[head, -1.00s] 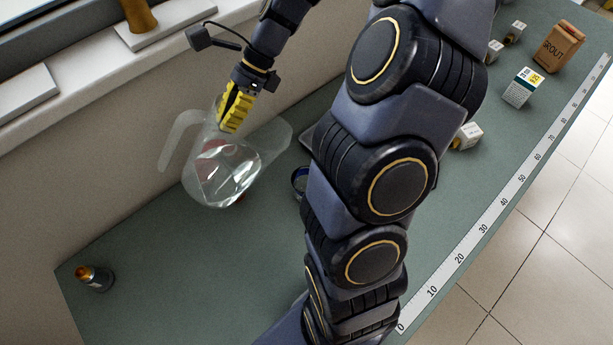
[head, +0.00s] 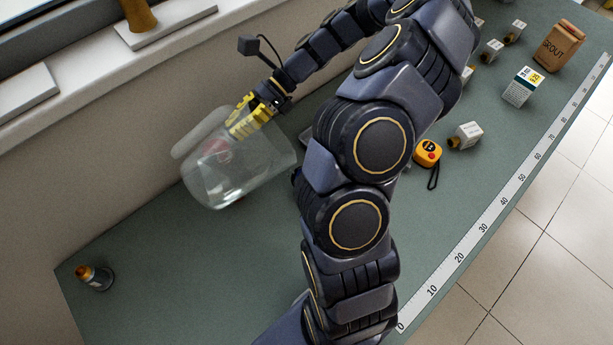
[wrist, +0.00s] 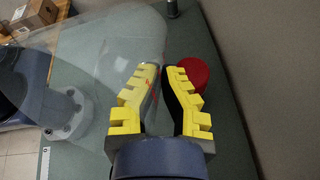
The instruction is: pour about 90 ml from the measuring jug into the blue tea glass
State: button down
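The clear measuring jug (head: 232,185) is held tilted over the left part of the bench, its wide mouth toward the right. It also fills the left of the wrist view (wrist: 90,60). My gripper (head: 240,128) has its yellow fingers on the jug's upper part; in the wrist view the fingers (wrist: 157,90) stand a little apart with clear jug material and red marks between them. I cannot make out the water level now. The blue tea glass is not clearly visible; my arm covers the place where a blue rim showed earlier.
A red round thing (wrist: 194,74) is beside my fingers. A tape measure (head: 428,152), small boxes (head: 467,135) and a grout bag (head: 560,47) are to the right. The wall is close behind the jug.

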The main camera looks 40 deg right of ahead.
aim_at(221, 128)
jog(key=shift+d+y, duration=0.15)
jog(key=shift+y, duration=0.35)
jog(key=shift+w+a, duration=0.2)
jog(key=shift+a, duration=0.25)
dwell(0.6)
jog(key=shift+w+a+f+y+b, duration=0.15)
jog(key=shift+a+y+b, duration=0.1)
jog(key=shift+y+b, duration=0.3)
dwell(0.7)
jog(key=shift+d+b, duration=0.1)
jog(key=shift+b, duration=0.2)
dwell(0.5)
jog(key=shift+a+r+h, duration=0.2)
jog(key=shift+a+h, duration=0.05)
jog(key=shift+a, duration=0.35)
jog(key=shift+a+r+h, duration=0.2)
jog(key=shift+h, duration=0.8)
jog(key=shift+r+h, duration=0.6)
jog(key=shift+h, duration=0.3)
